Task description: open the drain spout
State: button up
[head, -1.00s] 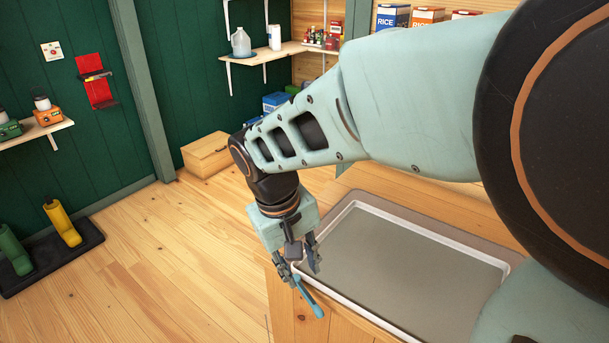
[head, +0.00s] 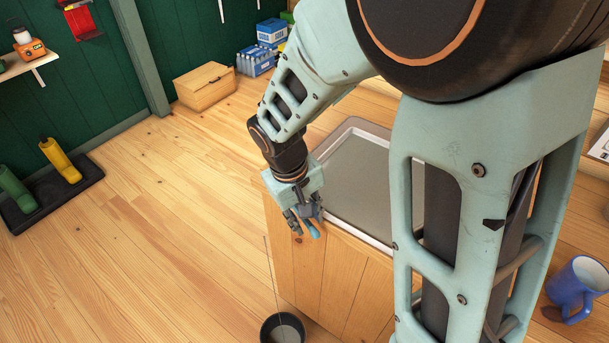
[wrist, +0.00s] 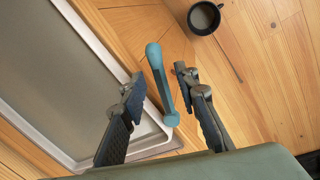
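The drain spout, a blue-teal lever with a rounded end, shows in the wrist view (wrist: 156,72) at the corner of the tray. In the head view its end (head: 314,231) sticks out below my gripper (head: 304,220). The shallow grey tray with a pale rim (head: 345,228) sits on a wooden cabinet. In the wrist view my gripper (wrist: 163,86) is open, one finger on each side of the spout, with gaps visible on both sides. My arm hides part of the tray in the head view.
A dark round container (head: 268,326) stands on the floor below the cabinet (head: 300,265); it also shows in the wrist view (wrist: 191,22). A blue mug (head: 577,290) is at the right. A wooden box (head: 205,87) stands by the wall.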

grip_shut()
jog(key=shift+a, duration=0.1)
dwell(0.5)
jog(key=a+m+g+b, duration=0.1)
jog(key=a+m+g, duration=0.1)
jog(key=a+m, duration=0.5)
jog(key=shift+w+m, duration=0.4)
jog(key=shift+m, duration=2.7)
jog(key=shift+a, duration=0.15)
